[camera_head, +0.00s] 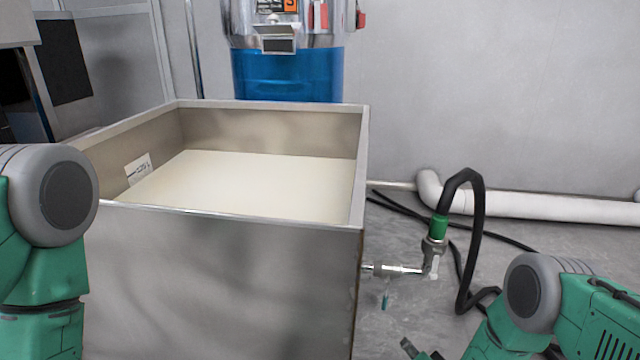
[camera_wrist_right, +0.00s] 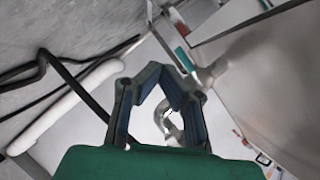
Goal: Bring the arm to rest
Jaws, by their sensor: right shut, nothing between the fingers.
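My right arm (camera_head: 590,315) is green and grey and comes in at the lower right of the head view. Only a dark bit of my right gripper (camera_head: 415,349) shows at the bottom edge there. In the right wrist view the right gripper (camera_wrist_right: 159,68) has its blue-lined fingers bent together at the tips, shut with nothing held. It is to the right of the metal bin, apart from it. My left arm (camera_head: 45,240) is at the left edge of the head view; its gripper is out of view.
An open metal bin (camera_head: 365,170) with a pale inside stands at centre left. A valve (camera_head: 395,269) and black hose (camera_head: 476,230) stick out from its right side, close to my right arm. A blue-tanked machine (camera_head: 287,75) stands behind. A white pipe (camera_head: 545,207) runs along the wall.

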